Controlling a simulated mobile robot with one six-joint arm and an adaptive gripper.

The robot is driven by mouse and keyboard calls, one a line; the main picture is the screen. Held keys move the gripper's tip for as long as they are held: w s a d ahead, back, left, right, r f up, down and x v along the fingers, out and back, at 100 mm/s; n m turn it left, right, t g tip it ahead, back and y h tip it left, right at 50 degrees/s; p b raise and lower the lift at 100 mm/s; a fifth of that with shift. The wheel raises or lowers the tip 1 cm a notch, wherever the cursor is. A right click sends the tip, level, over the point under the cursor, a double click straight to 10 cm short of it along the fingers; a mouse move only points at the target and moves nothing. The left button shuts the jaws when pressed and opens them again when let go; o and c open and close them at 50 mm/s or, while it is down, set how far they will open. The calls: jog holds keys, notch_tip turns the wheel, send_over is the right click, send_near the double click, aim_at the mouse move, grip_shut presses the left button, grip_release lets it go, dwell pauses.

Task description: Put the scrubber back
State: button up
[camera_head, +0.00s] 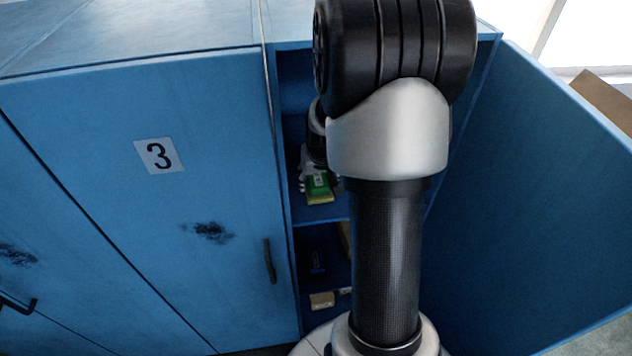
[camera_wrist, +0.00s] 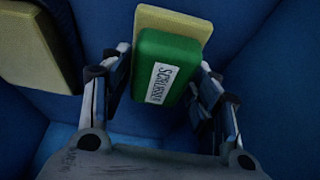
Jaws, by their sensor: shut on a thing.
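The scrubber (camera_wrist: 166,72) is a green block with a yellow pad and a white label, seen close in the wrist view. My gripper (camera_wrist: 160,88) has its two fingers on either side of it and is shut on it. In the head view the scrubber (camera_head: 319,187) shows inside the open blue cabinet, at the upper shelf (camera_head: 322,212). My gripper (camera_head: 318,180) is partly hidden there behind my arm. I cannot tell whether the scrubber touches the shelf.
A yellow and dark object (camera_wrist: 38,50) lies left of the scrubber in the wrist view. Lower in the cabinet are a small tan block (camera_head: 322,300) and a dark item (camera_head: 317,263). The open cabinet door (camera_head: 530,190) stands at right; closed door 3 (camera_head: 140,210) is at left.

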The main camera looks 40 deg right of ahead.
jog(key=shift+w+a+f, duration=0.15)
jog(key=shift+f, duration=0.15)
jog(key=shift+r, duration=0.1)
jog(key=o, duration=0.9)
jog(key=shift+o, duration=0.2)
jog(key=p+v, duration=0.3)
jog(key=v, duration=0.9)
jog(key=shift+p, duration=0.3)
